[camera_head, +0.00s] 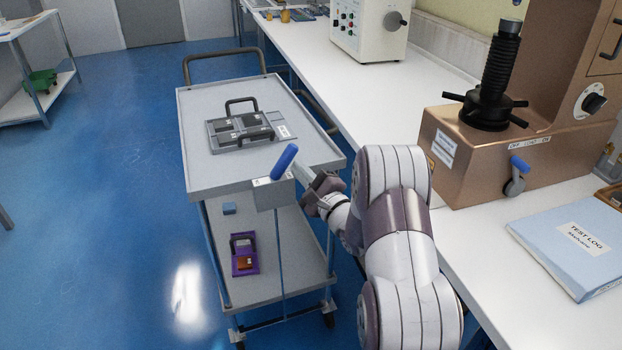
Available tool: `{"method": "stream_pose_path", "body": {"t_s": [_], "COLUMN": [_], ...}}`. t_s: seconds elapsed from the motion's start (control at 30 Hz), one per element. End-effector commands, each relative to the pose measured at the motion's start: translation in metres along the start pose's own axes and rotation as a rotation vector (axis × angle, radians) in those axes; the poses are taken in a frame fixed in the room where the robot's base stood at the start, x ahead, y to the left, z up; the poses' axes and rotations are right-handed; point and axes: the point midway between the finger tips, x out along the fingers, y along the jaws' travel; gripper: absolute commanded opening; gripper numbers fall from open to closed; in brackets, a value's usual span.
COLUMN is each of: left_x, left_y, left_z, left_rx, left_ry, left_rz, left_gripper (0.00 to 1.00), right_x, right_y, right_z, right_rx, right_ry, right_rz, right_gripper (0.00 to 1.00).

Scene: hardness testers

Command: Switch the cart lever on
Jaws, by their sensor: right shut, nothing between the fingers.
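The cart lever has a blue grip (284,161) and sits on a grey box (273,195) at the near right corner of the cart (187,145). The grip slants, its upper end leaning to the right. A small white label shows on the box beside it; I cannot read it. My right gripper (301,176) is shut and empty, just right of the blue grip and close to it. I cannot tell whether it touches the lever. My left gripper is not in view.
A grey tray (284,131) with a handle lies on the cart top. A purple holder (244,264) and a blue block (229,208) are on its lower shelf. The white bench (375,95) with a bronze tester (500,165) and a blue folder (560,240) stands right.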

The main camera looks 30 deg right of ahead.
Motion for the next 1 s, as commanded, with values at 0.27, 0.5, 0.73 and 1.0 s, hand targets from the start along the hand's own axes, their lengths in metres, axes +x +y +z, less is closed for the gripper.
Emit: {"method": "stream_pose_path", "body": {"t_s": [0.27,0.5,0.73,1.0], "left_x": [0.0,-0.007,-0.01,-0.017], "left_y": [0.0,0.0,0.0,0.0], "left_z": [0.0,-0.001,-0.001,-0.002], "left_rx": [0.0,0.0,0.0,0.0], "left_ry": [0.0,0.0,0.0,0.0], "left_rz": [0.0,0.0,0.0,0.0], "left_gripper": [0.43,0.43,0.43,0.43], "right_x": [0.0,0.001,0.001,0.002], "right_y": [0.0,-0.003,-0.004,-0.005], "right_z": [0.0,0.003,0.004,0.006], "right_rx": [0.0,-0.033,-0.066,-0.111], "right_ry": [0.0,0.001,0.0,-0.001], "right_rz": [0.0,0.01,0.022,0.037], "right_gripper": [0.0,0.0,0.0,0.0]}}
